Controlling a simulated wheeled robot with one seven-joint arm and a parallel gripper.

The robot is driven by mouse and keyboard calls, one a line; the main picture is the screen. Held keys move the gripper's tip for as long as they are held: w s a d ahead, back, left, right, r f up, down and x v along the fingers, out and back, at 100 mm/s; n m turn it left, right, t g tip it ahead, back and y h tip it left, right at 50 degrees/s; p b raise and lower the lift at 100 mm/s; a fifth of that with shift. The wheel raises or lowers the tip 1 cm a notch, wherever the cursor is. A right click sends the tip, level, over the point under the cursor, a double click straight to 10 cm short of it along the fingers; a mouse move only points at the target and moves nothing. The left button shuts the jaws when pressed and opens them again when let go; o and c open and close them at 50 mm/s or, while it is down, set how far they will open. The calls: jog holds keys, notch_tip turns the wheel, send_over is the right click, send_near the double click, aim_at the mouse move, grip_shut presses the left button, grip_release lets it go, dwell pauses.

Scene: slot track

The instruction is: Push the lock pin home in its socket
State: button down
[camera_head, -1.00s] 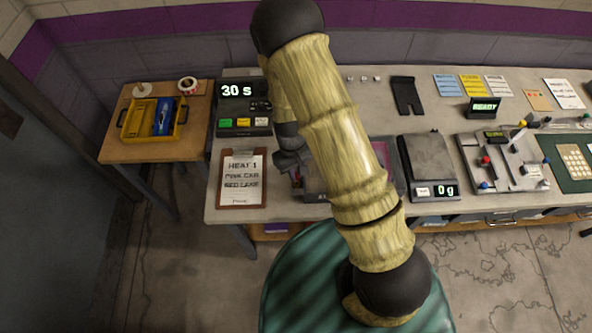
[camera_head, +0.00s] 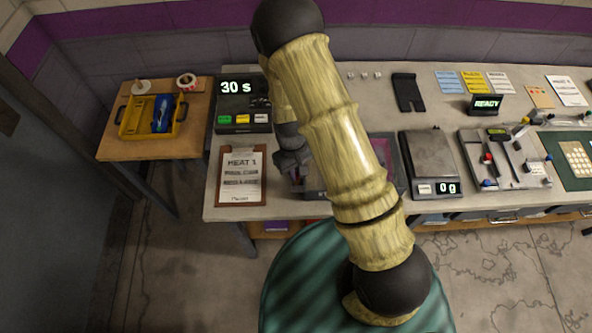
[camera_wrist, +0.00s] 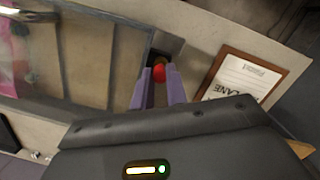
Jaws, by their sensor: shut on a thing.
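My gripper (camera_wrist: 159,84) shows in the wrist view with its two purple fingers closed around a small red-ended piece, the lock pin (camera_wrist: 159,73). A brass-coloured part shows just beyond the red end. The pin is at a dark recess (camera_wrist: 170,45) by the corner of a grey case (camera_wrist: 100,104). The socket itself is not clear, and I cannot tell how deep the pin sits. In the head view my gripper (camera_head: 291,163) is low at the left end of the case (camera_head: 385,150), which my arm largely hides.
A clipboard (camera_head: 241,178) lies left of the case, also in the wrist view (camera_wrist: 243,80). A timer reading 30 s (camera_head: 242,117) stands behind it. A scale (camera_head: 431,160) stands right of the case. A yellow tray (camera_head: 124,130) is on the side table.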

jog(key=shift+f, duration=0.25)
jog(key=c, duration=1.3)
grip_release()
jog(key=shift+r, duration=0.1)
jog(key=shift+r, duration=0.1)
jog(key=r+b, duration=0.1)
jog(key=r, duration=0.4)
jog(key=w+r+b, duration=0.1)
jog(key=r, duration=0.5)
jog(key=w+a+r+b, duration=0.1)
jog(key=r+b, duration=0.1)
jog(key=r, duration=0.4)
jog(key=shift+w+a, duration=0.1)
jog(key=shift+w, duration=0.05)
jog(key=s+d+r+m+t, duration=0.1)
jog(key=s+d+m, duration=0.1)
jog(key=s+d, duration=0.1)
jog(key=s+d+r+m+t, duration=0.1)
jog(key=s+d, duration=0.1)
jog(key=d, duration=0.3)
jog(key=s+d+r+m+t+b, duration=0.1)
jog(key=s+d+m+t, duration=0.1)
jog(key=d, duration=0.3)
jog(key=shift+s+r+m+y, duration=0.15)
jog(key=shift+s+y, duration=0.05)
jog(key=shift+s, duration=0.25)
jog(key=shift+s+r+m+y, duration=0.1)
jog(key=shift+s+m+y, duration=0.1)
jog(key=shift+s, duration=0.2)
